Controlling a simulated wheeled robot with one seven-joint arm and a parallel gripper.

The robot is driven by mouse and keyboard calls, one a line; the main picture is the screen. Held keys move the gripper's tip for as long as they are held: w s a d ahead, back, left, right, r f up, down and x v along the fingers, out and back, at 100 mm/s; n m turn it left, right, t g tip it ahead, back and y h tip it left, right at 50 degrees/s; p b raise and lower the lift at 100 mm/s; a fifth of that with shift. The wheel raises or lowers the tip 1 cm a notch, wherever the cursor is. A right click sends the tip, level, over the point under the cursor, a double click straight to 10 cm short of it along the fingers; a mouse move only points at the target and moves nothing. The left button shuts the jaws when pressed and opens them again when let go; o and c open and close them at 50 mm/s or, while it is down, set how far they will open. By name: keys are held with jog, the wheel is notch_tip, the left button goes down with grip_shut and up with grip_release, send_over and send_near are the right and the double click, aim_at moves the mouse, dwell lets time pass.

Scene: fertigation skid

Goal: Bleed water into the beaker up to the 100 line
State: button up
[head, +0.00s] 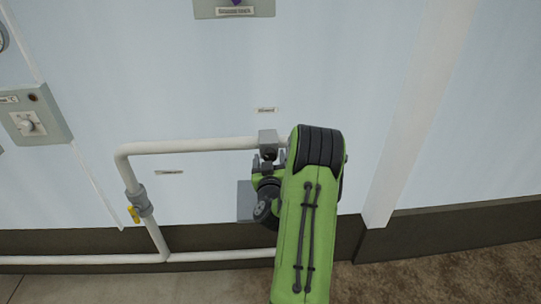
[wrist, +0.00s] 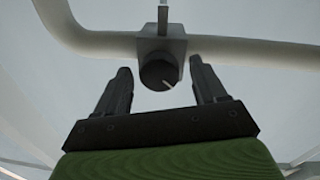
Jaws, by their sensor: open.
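A dark round knob (wrist: 157,73) with a pale pointer mark sits on a grey valve block (wrist: 162,48) in the wrist view. The block (head: 268,137) is on a white pipe in the head view. My gripper (wrist: 161,68) is open, with one finger on each side of the knob as seen from the wrist. I cannot tell whether the fingers reach the knob's depth; no touch is visible. In the head view my gripper (head: 268,162) is just below the block, partly hidden by my arm. No beaker or 100 line shows in either view.
The white pipe (head: 195,146) loops down on the left, past a yellow-handled valve (head: 134,212), to a low pipe (head: 80,259). A grey plate (head: 245,202) is partly hidden behind my arm. A grey box with a knob (head: 33,120) is on the left wall. A pale post (head: 412,120) stands right.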

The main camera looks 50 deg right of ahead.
jog(key=c, duration=1.1)
jog(key=shift+o, duration=0.2)
jog(key=shift+m, duration=0.4)
jog(key=m+p, duration=0.1)
jog(key=m, duration=0.2)
jog(key=shift+r+m+y, duration=0.1)
jog(key=shift+m+y, duration=0.2)
jog(key=m, duration=0.5)
jog(key=shift+s, duration=0.1)
jog(key=shift+m, duration=0.3)
jog(key=o, duration=1.1)
jog(key=shift+c, duration=0.2)
